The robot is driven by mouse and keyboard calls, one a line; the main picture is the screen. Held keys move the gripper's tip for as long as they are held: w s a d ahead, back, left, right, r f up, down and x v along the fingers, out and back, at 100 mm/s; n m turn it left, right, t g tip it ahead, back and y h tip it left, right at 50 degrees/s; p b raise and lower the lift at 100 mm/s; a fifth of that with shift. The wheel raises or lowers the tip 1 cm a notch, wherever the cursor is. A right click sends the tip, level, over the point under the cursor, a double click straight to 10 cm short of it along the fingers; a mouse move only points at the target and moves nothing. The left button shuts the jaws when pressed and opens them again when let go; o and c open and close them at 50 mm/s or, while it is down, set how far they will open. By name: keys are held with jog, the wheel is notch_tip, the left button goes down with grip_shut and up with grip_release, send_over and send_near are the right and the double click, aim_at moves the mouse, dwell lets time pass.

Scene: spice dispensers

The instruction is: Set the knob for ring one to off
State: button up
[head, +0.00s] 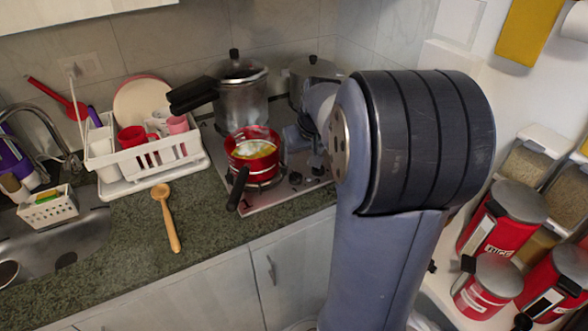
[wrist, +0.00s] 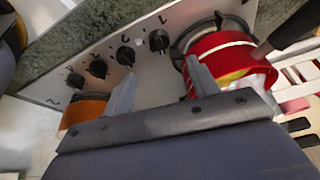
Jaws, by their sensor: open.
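The hob panel (wrist: 140,72) carries a row of several black knobs in the wrist view. The knob (wrist: 159,41) nearest the red pan (wrist: 222,58) has a mark like a 1 beside it. The other knobs (wrist: 125,56) run away to the left. I cannot read the pointer settings surely. My gripper (wrist: 158,78) is open and empty, its fingers apart over the panel, with the knob row beyond the tips and not between them. In the head view the red pan (head: 252,150) sits on the front left ring, and my arm hides part of the hob.
A large steel pot (head: 242,100) and another pot (head: 313,75) stand at the back of the hob. A dish rack (head: 150,158) and a wooden spoon (head: 166,217) are to the left. Red canisters (head: 505,228) stand at the right. The pan's dark handle (head: 238,188) points forward.

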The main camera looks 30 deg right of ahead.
aim_at(296, 174)
jog(key=x, duration=1.1)
jog(key=shift+w+p, duration=0.15)
jog(key=shift+p, duration=0.2)
jog(key=shift+r, duration=0.1)
jog(key=c, duration=1)
jog(key=shift+n+b, duration=0.65)
jog(key=shift+n, duration=0.05)
jog(key=shift+n+y, duration=0.3)
